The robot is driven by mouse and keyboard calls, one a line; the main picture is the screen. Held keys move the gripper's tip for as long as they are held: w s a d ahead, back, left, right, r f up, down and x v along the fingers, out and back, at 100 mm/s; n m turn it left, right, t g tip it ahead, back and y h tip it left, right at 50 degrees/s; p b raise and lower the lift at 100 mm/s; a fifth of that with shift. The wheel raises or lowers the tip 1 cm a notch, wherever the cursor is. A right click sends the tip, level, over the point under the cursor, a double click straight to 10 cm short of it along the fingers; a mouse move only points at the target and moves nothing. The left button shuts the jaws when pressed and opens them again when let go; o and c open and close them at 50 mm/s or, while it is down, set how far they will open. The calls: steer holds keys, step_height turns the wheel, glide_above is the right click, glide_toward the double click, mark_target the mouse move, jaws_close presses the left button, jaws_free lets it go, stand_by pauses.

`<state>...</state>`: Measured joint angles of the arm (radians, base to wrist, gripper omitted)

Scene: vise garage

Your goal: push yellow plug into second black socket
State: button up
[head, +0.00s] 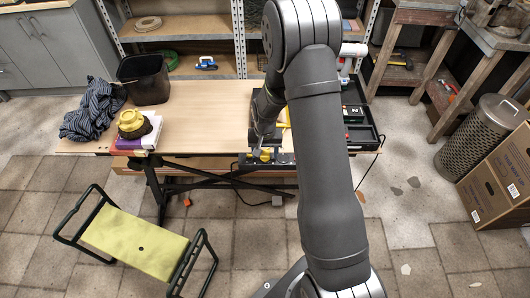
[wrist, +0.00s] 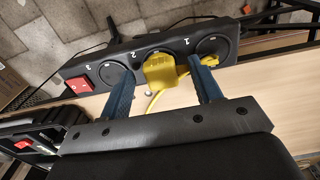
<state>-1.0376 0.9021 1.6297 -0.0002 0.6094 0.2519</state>
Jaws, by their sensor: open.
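The black power strip (wrist: 75,72) lies along the table edge in the wrist view, with a red switch at its left end and sockets numbered 1 to 3. The yellow plug (wrist: 160,70) is at the middle socket, number 2, and covers it; I cannot tell how deep it sits. Its yellow cord (wrist: 153,103) bends over the table. My gripper (wrist: 164,82) is open, with one blue finger on each side of the plug and gaps visible between. In the head view the plug (head: 265,155) shows small at the strip, and my arm hides much around it.
A black bin (head: 145,78), a striped cloth (head: 92,110) and books topped by a yellow object (head: 133,123) occupy the table's left. An open black toolbox (head: 360,127) stands at the right. The tabletop's middle left is clear. A green-framed stool (head: 137,243) stands in front.

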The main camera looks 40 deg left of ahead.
step_height(320, 180, up, 17)
stand_by(0.4)
steer(key=shift+f, duration=0.2)
step_height(320, 180, down, 17)
steer(key=shift+r, duration=0.15)
stand_by(0.5)
steer(key=shift+r, duration=0.1)
steer(key=shift+r, duration=2.85)
